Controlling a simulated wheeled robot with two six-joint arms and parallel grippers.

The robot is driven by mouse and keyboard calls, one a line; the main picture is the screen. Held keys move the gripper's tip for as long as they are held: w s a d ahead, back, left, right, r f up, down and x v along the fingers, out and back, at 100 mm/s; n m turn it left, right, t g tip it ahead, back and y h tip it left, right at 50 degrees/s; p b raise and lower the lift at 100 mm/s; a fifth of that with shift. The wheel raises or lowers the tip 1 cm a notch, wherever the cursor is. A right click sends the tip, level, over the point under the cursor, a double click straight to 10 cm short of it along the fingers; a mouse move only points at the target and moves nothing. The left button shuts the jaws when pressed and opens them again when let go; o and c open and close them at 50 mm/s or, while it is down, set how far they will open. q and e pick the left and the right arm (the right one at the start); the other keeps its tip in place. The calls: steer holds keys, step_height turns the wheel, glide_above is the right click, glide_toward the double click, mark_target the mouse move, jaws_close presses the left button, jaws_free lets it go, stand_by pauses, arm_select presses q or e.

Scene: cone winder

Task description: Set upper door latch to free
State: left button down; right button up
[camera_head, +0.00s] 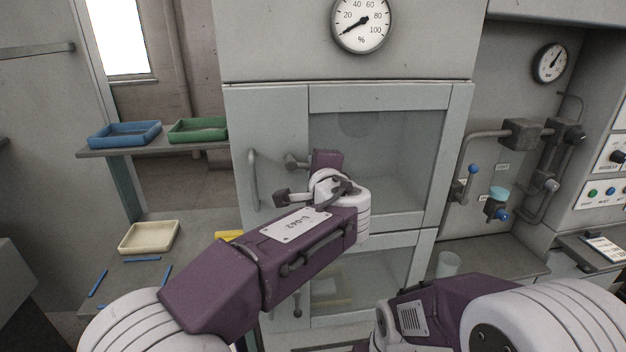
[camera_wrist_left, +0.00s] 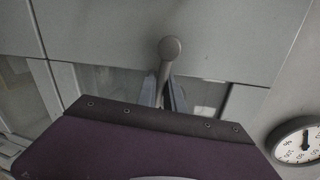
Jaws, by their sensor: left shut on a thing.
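The upper door (camera_head: 380,98) of the grey cabinet looks closed, with a glass pane in a pale frame. The upper door latch (camera_head: 291,160) sits on the left part of the door front, left of the glass. My left gripper (camera_head: 304,163) reaches it from the right and is shut on it. In the left wrist view, the round end of the latch (camera_wrist_left: 170,48) stands out beyond the two fingers of my left gripper (camera_wrist_left: 164,92). My wrist hides part of the door in the head view. My right arm shows at the lower right, its gripper out of view.
A bar handle (camera_head: 253,178) stands left of the latch. A lower door (camera_head: 400,243) is below. A percent dial (camera_head: 361,22) is above, also in the wrist view (camera_wrist_left: 298,145). Blue (camera_head: 125,134) and green (camera_head: 198,130) trays rest on a shelf at left. Pipes and valves are at right.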

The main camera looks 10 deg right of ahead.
arm_select(q)
steer(key=shift+r+n+b, duration=0.2)
steer(key=shift+n+b, duration=0.1)
steer(key=shift+n, duration=0.1)
steer(key=shift+r, duration=0.1)
steer(key=c, duration=1.5)
jaws_free()
steer(key=shift+o, duration=0.2)
steer(key=shift+a, duration=0.1)
steer(key=shift+s, duration=0.1)
steer(key=s+r+b, duration=0.1)
steer(key=s+b, duration=0.1)
steer(key=s, duration=0.6)
steer(key=shift+s+r, duration=0.3)
steer(key=shift+s, duration=0.1)
